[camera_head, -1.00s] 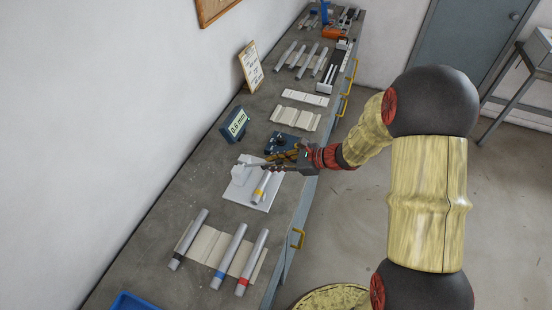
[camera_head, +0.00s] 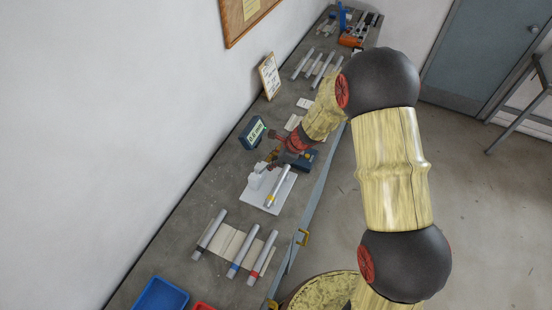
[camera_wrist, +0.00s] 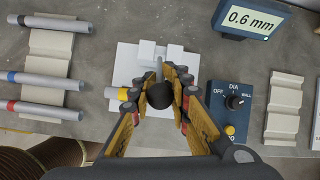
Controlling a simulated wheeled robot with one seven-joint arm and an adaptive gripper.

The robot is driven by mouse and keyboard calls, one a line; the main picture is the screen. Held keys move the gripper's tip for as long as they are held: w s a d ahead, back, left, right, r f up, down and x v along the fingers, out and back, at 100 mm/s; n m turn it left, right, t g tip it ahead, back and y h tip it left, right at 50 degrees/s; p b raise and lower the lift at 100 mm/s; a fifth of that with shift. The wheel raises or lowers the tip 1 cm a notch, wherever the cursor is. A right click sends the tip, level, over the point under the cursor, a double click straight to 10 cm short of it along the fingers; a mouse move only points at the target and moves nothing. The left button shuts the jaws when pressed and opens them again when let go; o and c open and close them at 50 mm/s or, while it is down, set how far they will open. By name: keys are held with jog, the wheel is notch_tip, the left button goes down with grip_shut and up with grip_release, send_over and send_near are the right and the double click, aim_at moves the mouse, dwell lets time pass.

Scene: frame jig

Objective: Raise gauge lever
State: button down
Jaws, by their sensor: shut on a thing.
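The gauge is a white plate (camera_head: 256,197) with a white block (camera_wrist: 147,48), on the workbench. Its lever has a thin grey rod (camera_wrist: 159,68) and a dark round knob (camera_wrist: 160,95). My gripper (camera_wrist: 161,78) is shut around the lever at its knob end, with a finger on each side. In the head view, my gripper (camera_head: 271,158) is above the block end of the plate, and the lever is hard to make out. A grey tube with a yellow band (camera_head: 280,186) lies on the plate; in the wrist view my left finger partly hides it.
A display (camera_wrist: 250,18) reads 0.6 mm. A blue dial box (camera_wrist: 232,108) stands right of the gauge in the wrist view, close to my gripper. Banded tubes lie on a ribbed rack (camera_head: 228,243) nearer the front. A blue bin (camera_head: 160,295) is at the front edge.

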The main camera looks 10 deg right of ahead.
jog(key=shift+w+a+r+p, duration=0.4)
jog(key=shift+w+a, duration=0.1)
jog(key=shift+a, duration=0.1)
jog(key=shift+w+a+r+p, duration=0.35)
jog(key=shift+w+a, duration=0.15)
jog(key=shift+a, duration=0.15)
jog(key=c, duration=1.6)
grip_release()
jog(key=shift+s+f, duration=0.1)
jog(key=shift+f, duration=0.05)
jog(key=v, duration=1.2)
jog(key=shift+n, duration=0.3)
